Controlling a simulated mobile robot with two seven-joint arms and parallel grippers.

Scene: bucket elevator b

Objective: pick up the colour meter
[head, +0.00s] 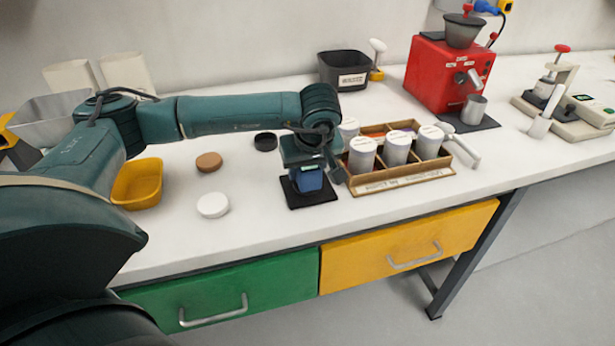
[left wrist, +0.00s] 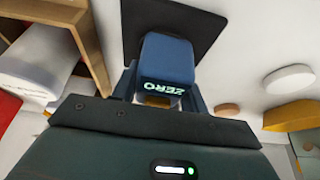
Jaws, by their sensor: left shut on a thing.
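The colour meter is a small blue block (head: 309,181) below my left gripper (head: 308,172), over a black mat (head: 322,195). In the left wrist view the colour meter (left wrist: 166,62) sits between the two fingers, with "ZERO" lit on its near face. My left gripper is shut on it from above. I cannot tell whether its base touches the mat. The gripper hides its upper part in the head view. My right gripper is not in view.
A wooden rack (head: 405,183) with white-lidded cans stands close to the right of the gripper. A white disc (head: 213,205), a brown disc (head: 209,162) and a yellow tray (head: 137,184) lie left. A red grinder (head: 440,75) stands at the back right. Clear tabletop lies front left.

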